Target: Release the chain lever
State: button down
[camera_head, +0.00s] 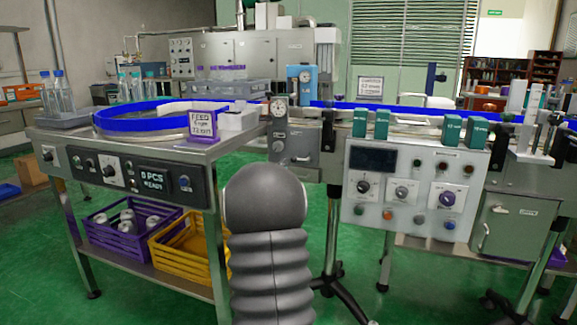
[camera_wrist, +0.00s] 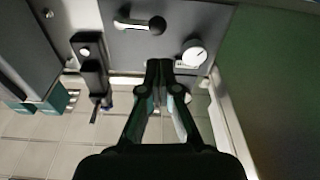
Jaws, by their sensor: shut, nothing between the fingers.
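In the wrist view a lever (camera_wrist: 140,24) with a pale shaft and a round black knob lies nearly level across a grey panel (camera_wrist: 112,45). I take it for the chain lever; its label is not readable. A white dial (camera_wrist: 194,53) sits beside it. My gripper (camera_wrist: 163,66) points at the panel's edge with its fingers together and empty. In the picture its tips are below the knob and left of the dial, apart from the lever.
A black bracket (camera_wrist: 92,75) stands left of my fingers in the wrist view. The head view shows a feed table (camera_head: 150,152) at left, a white control panel (camera_head: 408,205) at right with teal boxes (camera_head: 360,123) above it, and open green floor.

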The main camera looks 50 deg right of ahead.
jog(key=shift+v, duration=1.3)
